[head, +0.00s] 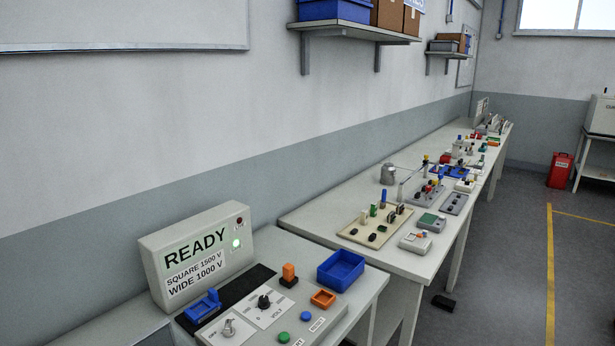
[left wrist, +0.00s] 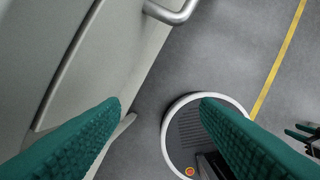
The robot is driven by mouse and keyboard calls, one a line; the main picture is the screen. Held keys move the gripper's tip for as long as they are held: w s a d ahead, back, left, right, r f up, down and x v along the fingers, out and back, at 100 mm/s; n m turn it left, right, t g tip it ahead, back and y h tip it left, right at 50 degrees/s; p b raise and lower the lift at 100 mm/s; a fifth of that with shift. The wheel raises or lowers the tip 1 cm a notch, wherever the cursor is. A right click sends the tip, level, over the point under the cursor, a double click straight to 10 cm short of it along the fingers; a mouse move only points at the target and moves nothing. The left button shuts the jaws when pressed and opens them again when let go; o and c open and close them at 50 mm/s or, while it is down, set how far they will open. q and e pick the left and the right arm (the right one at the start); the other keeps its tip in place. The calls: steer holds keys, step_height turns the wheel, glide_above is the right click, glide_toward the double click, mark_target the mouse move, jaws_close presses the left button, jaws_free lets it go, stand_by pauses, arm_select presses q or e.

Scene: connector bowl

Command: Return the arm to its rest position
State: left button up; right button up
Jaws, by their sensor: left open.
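My left gripper (left wrist: 160,106) shows in the left wrist view as two green ribbed fingers held wide apart, with nothing between them. It hangs over the grey floor, beside a pale panel (left wrist: 60,60) on the left. Neither arm shows in the head view. A small green and black part at the right edge of the left wrist view looks like my right gripper (left wrist: 304,136). It is cut off by the frame, and its jaws are unclear.
A longer bench (head: 310,218) carries several connector boards. A yellow line (head: 550,270) marks clear floor at right.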

arm_select(q)
steer(key=s+f+g+b, duration=0.1)
steer(key=s+f+b, duration=0.15)
steer(key=f, duration=0.95)
steer(key=s+f+b, duration=0.2)
steer(key=f+b, duration=0.2)
steer(key=f, duration=0.9)
steer(key=s+a+f+b, duration=0.1)
steer(key=s+f+b, duration=0.2)
steer(key=s+f, duration=0.4)
steer(key=s+a+f+g+b, duration=0.1)
steer(key=s+a+f+b, duration=0.1)
steer(key=s+f, duration=0.6)
step_height(320, 180, down, 4)
steer(key=shift+a+f+b, duration=0.15)
steer(key=shift+f+b, duration=0.1)
steer(key=shift+b, duration=0.55)
